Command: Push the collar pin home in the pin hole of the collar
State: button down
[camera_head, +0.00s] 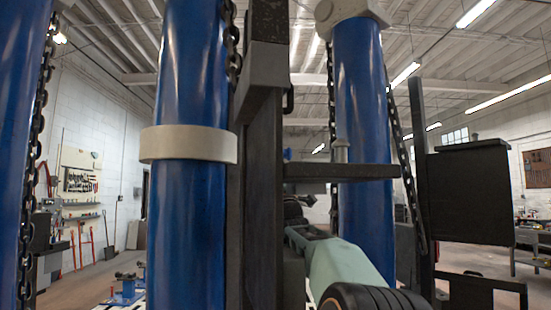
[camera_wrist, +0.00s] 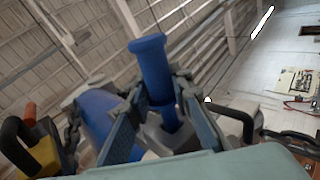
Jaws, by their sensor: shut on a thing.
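A blue pin (camera_wrist: 152,66) with a wider round head stands between the fingers of my gripper (camera_wrist: 158,88) in the wrist view. My gripper is shut on it below the head, and the pin leans slightly. Its lower end runs down among grey parts, and I cannot tell whether it is in a hole. In the head view, a pale collar (camera_head: 188,144) rings a blue column (camera_head: 188,230); no pin hole shows on its visible side. My gripper (camera_head: 297,209) is small and dark there, partly hidden behind the dark upright, and the pin cannot be made out.
A dark upright post (camera_head: 264,180) with a horizontal dark plate (camera_head: 340,172) stands close to my arm. Another blue column (camera_head: 363,120) stands behind it. Chains (camera_head: 333,110) hang beside the columns. In the wrist view, a yellow part (camera_wrist: 42,160) with a black handle is at lower left.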

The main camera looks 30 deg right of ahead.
jog(key=shift+w+a+b, duration=0.35)
jog(key=shift+a+b, duration=0.55)
jog(key=shift+b, duration=0.7)
jog(key=shift+w+a+b, duration=0.3)
jog(key=shift+a+b, duration=0.55)
jog(key=shift+b, duration=0.7)
jog(key=shift+s+d, duration=0.2)
jog(key=shift+d, duration=0.2)
jog(key=shift+s+d, duration=0.2)
jog(key=shift+d, duration=0.2)
jog(key=shift+s+d+p, duration=0.15)
jog(key=shift+s+d, duration=0.1)
jog(key=shift+d, duration=0.45)
jog(key=shift+s+d+p, duration=0.2)
jog(key=shift+s+d, duration=0.05)
jog(key=shift+d, duration=0.45)
jog(key=shift+s+d+p, duration=0.15)
jog(key=shift+s+d, duration=0.1)
jog(key=shift+d, duration=0.45)
jog(key=shift+w+a+b, duration=0.3)
jog(key=shift+a+b, duration=0.15)
jog(key=shift+a, duration=0.35)
jog(key=shift+w+a+b, duration=0.25)
jog(key=shift+a+b, duration=0.2)
jog(key=shift+a, duration=0.3)
dwell(0.3)
